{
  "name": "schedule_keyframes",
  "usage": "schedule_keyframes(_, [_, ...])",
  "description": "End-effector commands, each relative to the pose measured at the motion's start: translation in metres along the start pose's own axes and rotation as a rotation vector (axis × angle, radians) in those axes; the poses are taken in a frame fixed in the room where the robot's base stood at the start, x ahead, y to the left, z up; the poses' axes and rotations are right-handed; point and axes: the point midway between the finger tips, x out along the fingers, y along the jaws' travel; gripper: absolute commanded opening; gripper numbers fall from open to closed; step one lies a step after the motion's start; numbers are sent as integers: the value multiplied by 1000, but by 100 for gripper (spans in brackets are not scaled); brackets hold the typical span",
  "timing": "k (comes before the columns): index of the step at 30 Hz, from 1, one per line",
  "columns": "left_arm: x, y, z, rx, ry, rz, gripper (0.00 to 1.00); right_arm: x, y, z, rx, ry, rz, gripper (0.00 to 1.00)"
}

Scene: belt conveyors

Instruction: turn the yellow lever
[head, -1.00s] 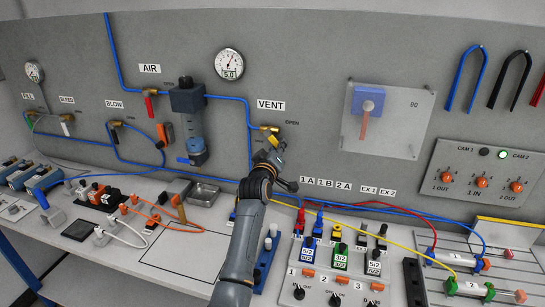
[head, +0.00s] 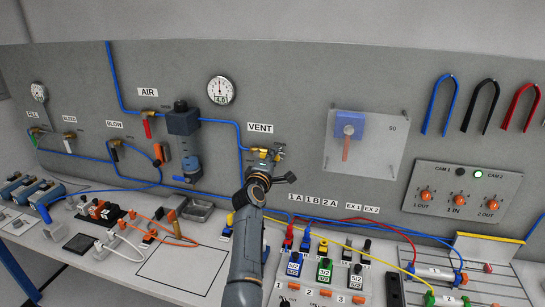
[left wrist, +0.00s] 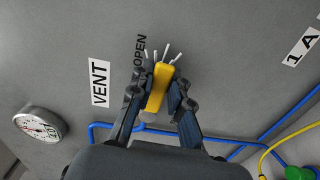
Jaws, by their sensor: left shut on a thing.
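The yellow lever (left wrist: 157,88) sits at the VENT valve on the grey wall panel. In the left wrist view it stands slightly tilted between the two dark fingers of my left gripper (left wrist: 154,90), which is shut on it. The printed word OPEN is just left of the lever there. In the head view my left gripper (head: 268,157) is up against the brass valve (head: 262,151) under the VENT label (head: 260,128), and covers most of the lever. My right gripper is not in view.
A blue air tube (head: 240,140) runs to the valve from the filter unit (head: 185,120). A round gauge (head: 221,90) hangs up left, its digits too small to read surely. A clear plate (head: 365,155) is to the right. Switches and hoses crowd the bench below.

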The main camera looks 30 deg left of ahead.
Motion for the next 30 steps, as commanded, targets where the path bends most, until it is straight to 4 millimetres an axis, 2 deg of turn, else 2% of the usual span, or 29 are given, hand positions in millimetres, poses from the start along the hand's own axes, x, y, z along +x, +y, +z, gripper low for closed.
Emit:
schedule_keyframes(20, [0, 6, 0, -70, 0, 4, 0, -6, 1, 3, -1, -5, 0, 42])
schedule_keyframes(21, [0, 6, 0, -70, 0, 4, 19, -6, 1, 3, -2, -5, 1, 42])
schedule_keyframes(24, [0, 6, 0, -69, 0, 4, 39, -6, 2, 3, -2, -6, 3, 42])
schedule_keyframes(30, [0, 4, 0, -67, 0, 2, 42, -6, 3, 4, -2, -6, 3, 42])
